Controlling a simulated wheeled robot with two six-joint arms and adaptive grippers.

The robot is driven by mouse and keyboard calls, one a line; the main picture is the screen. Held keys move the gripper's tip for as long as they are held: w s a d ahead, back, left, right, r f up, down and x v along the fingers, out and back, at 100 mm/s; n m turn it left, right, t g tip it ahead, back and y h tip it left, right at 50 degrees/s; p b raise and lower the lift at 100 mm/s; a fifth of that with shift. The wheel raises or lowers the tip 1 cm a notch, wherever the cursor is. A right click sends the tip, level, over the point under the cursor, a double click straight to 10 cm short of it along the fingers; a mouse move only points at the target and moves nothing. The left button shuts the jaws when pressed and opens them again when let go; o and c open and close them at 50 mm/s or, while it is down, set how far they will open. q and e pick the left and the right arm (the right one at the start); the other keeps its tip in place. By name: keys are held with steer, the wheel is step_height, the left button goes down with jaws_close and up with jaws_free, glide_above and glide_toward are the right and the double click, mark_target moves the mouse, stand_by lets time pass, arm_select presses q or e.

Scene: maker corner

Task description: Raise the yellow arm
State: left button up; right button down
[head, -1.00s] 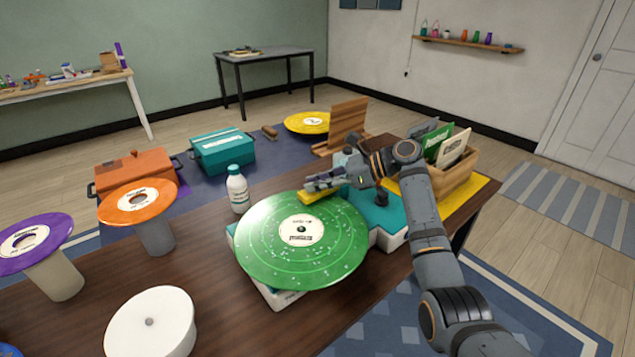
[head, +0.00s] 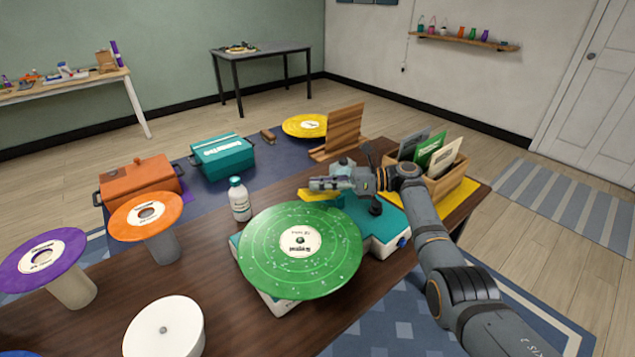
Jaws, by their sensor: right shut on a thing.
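A green record (head: 275,265) lies on the teal and white turntable (head: 378,242) on the brown table. The yellow arm (head: 312,196) is at the record's far edge, mostly hidden under my right gripper (head: 318,184). My right gripper reaches in from the right and is shut on the yellow arm. Whether the arm touches the record cannot be seen clearly. My left gripper is not in view.
A white bottle (head: 239,200) stands left of the turntable. Orange (head: 145,217) and purple (head: 38,262) records rest on stands at left, near a white round stand (head: 165,330). A wooden crate of sleeves (head: 452,180) stands behind my right arm.

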steer(key=shift+w+d+r+m+y+b, duration=0.55)
steer(key=shift+d+m+y+b, duration=0.2)
steer(key=shift+y+b, duration=0.2)
steer(key=c, duration=1.3)
jaws_free()
steer(key=shift+o, duration=0.2)
steer(key=d, duration=0.7)
steer(key=shift+s+d+f, duration=0.2)
steer(key=shift+s+f, duration=0.05)
steer(key=shift+s, duration=0.15)
